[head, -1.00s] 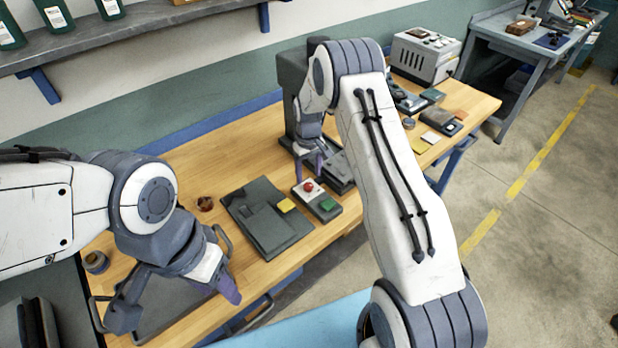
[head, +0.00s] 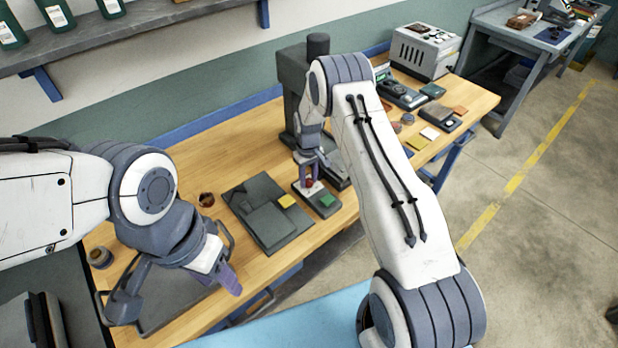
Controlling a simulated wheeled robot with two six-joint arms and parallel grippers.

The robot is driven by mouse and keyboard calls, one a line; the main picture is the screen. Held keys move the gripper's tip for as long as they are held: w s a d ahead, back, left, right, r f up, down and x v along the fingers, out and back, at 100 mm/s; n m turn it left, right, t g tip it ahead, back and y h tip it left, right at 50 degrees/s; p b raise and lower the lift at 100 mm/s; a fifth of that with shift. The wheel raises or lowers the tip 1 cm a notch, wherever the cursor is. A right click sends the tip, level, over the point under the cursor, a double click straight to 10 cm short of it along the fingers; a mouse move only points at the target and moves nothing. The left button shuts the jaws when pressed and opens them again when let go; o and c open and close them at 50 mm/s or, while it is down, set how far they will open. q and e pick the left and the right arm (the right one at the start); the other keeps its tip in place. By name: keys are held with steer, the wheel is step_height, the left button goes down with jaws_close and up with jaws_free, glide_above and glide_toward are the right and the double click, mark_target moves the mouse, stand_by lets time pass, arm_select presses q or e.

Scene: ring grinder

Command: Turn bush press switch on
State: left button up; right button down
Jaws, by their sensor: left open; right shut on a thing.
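The bush press (head: 291,78) is a dark grey column machine at the back of the wooden bench, partly hidden by my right arm. A small switch box (head: 327,201) stands in front of it, with a red knob (head: 309,183) on a pale plate and a green button (head: 327,200). My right gripper (head: 309,180) points down at the box and is shut on the red knob, which its fingers partly cover. My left gripper (head: 178,293) is open and empty over the tray at the bench's front left.
A tray (head: 160,318) with handles lies under my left gripper. A grey machine (head: 422,52) and small items crowd the bench's right end.

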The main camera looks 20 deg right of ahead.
steer(key=m+b, duration=0.2)
steer(key=shift+f+m+b, duration=0.15)
steer(key=shift+m+b, duration=0.15)
steer(key=m+b, duration=0.2)
steer(key=m, duration=0.1)
steer(key=shift+m, duration=0.3)
steer(key=m+b, duration=0.2)
steer(key=m, duration=0.1)
steer(key=shift+m, duration=0.3)
steer(key=shift+r+m+b, duration=0.2)
steer(key=shift+m+b, duration=0.55)
steer(key=shift+m, duration=1.25)
steer(key=c, duration=0.5)
jaws_free()
